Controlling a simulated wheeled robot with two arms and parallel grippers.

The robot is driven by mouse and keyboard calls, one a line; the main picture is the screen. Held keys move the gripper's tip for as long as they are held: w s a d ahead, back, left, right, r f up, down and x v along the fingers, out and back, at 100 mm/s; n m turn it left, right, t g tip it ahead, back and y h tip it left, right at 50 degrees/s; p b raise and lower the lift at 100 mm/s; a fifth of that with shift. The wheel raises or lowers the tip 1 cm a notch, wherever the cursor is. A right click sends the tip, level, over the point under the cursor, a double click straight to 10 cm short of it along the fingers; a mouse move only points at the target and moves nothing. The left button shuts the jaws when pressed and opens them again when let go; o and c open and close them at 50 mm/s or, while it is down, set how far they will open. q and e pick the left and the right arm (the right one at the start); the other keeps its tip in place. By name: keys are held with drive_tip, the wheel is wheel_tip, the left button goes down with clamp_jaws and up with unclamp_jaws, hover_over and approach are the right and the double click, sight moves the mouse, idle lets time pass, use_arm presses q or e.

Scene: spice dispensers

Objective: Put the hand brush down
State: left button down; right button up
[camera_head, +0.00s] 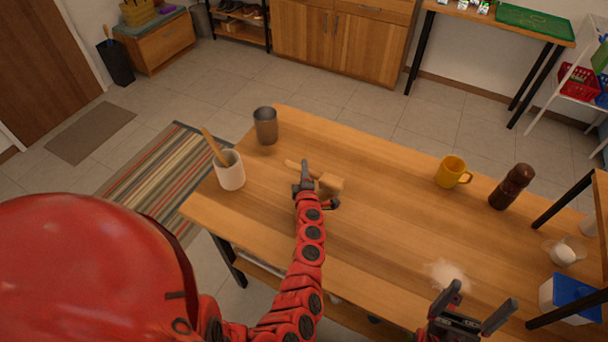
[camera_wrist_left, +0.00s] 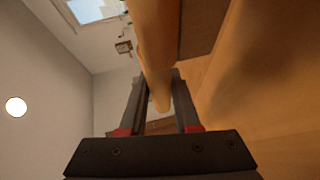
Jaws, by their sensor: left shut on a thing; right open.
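The hand brush (camera_head: 328,186) is a light wooden piece at the left part of the wooden table (camera_head: 380,215). My left gripper (camera_head: 306,178) is shut on it, low over the tabletop. In the left wrist view the brush's wooden handle (camera_wrist_left: 152,45) runs between the two fingers of my left gripper (camera_wrist_left: 158,100). Whether the brush touches the table is hard to tell. My right gripper (camera_head: 475,305) is open and empty above the table's front edge, near a pale spill of powder (camera_head: 446,274).
A white crock with a wooden utensil (camera_head: 230,172) and a grey metal cup (camera_head: 266,126) stand left of the brush. A yellow mug (camera_head: 451,172), a dark pepper mill (camera_head: 511,187) and a blue-lidded box (camera_head: 568,298) stand to the right. The middle of the table is clear.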

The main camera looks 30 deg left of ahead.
use_arm(q)
drive_tip(key=shift+f, duration=1.4)
drive_tip(key=shift+f+b, duration=0.15)
drive_tip(key=shift+b, duration=0.25)
drive_tip(key=c, duration=0.9)
unclamp_jaws()
